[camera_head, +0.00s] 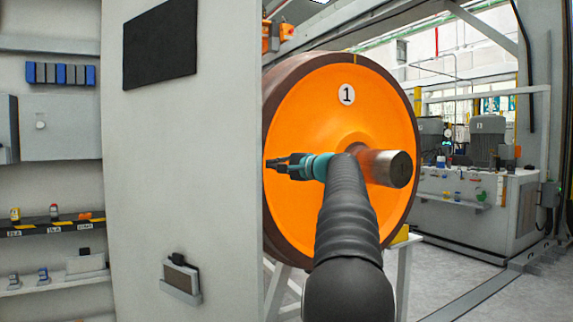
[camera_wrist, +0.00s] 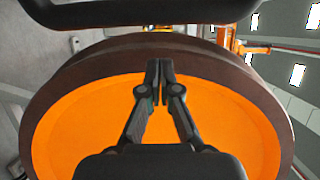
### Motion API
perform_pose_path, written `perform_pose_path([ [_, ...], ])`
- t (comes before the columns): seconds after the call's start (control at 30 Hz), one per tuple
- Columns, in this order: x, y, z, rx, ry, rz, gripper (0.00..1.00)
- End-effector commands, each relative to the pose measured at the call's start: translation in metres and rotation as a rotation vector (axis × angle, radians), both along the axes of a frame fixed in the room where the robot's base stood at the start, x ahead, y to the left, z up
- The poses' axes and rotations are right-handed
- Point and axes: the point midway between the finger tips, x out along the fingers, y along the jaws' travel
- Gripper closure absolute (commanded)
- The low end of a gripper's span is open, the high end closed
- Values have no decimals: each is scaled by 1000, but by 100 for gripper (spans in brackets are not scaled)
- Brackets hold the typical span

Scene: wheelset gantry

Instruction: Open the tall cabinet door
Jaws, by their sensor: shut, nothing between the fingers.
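The tall cabinet door (camera_head: 190,200) is the broad light grey panel left of centre in the head view. It stands swung open, with the cabinet's shelved inside (camera_head: 60,185) showing to its left. A dark rectangle and a small holder are on the face I see. My gripper (camera_head: 267,163) is at the door's right edge in the head view, pointing left; I cannot tell whether it touches the door. In the wrist view my gripper (camera_wrist: 158,66) has its fingertips together with nothing between them. No door handle is clearly visible.
A large orange wheel (camera_head: 310,110) marked 1, with a steel axle end (camera_head: 390,168), stands right behind my arm. It fills much of the wrist view (camera_wrist: 235,120). Grey machinery (camera_head: 465,205) stands farther right. Some floor (camera_head: 455,280) is clear at the lower right.

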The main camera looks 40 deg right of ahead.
Motion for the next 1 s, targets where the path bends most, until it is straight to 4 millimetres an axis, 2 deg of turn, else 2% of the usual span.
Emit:
perform_pose_path([
  [0.03, 4, 3, 1, -1, -1, 1, 100],
  [0.4, -13, 33, -1, 0, 0, -1, 100],
  [1.0, -19, 42, -1, -2, 1, -17, 100],
])
